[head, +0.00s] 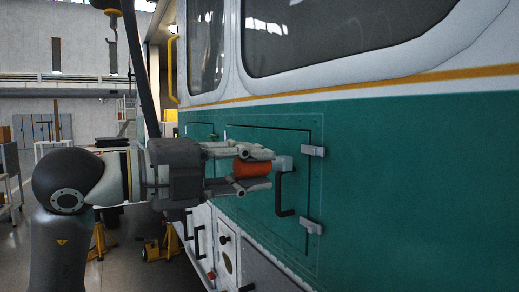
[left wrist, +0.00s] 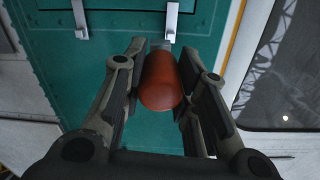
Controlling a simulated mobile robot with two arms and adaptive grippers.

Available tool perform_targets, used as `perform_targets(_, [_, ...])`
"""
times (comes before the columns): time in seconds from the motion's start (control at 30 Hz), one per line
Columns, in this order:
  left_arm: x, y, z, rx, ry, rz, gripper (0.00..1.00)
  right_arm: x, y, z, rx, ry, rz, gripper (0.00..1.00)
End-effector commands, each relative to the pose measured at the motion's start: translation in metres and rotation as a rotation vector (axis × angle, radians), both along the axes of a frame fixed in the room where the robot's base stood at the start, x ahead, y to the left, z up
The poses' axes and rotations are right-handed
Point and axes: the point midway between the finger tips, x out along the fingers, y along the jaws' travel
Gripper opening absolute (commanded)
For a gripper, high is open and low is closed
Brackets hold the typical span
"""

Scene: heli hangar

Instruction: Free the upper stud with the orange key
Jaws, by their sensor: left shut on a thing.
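My left gripper (head: 266,169) comes in from the left and is shut on the orange key (head: 251,168). In the left wrist view the orange key (left wrist: 162,82) lies between the fingers of the gripper (left wrist: 163,75), its far end toward the green panel (left wrist: 115,75). In the head view a grey block (head: 285,163) shows at the key's far end, by the upper part of the green hatch (head: 262,140). I cannot tell whether it is the key's tip or the upper stud. Contact there is hidden. My right gripper is not in view.
A black handle (head: 282,196) stands out from the hatch just below the key. Grey hinges, upper (head: 313,151) and lower (head: 311,227), sit at its right edge. A yellow rail (head: 172,70) and yellow stands (head: 161,245) are to the left. The green wall at right is clear.

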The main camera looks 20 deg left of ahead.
Motion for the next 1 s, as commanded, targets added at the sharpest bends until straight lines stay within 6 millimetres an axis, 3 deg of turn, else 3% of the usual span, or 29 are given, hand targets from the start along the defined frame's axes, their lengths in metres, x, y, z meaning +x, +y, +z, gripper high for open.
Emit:
perform_targets(0.13, [-0.005, 0.002, 0.014, -0.013, -0.015, -0.004, 0.00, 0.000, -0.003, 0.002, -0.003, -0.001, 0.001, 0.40])
perform_targets(0.73, [0.020, -0.018, 0.013, -0.012, -0.011, -0.007, 0.00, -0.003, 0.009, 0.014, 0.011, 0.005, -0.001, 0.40])
perform_targets(1.0, [0.019, -0.017, 0.012, -0.012, -0.012, -0.006, 0.00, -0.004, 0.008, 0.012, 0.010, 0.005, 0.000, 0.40])
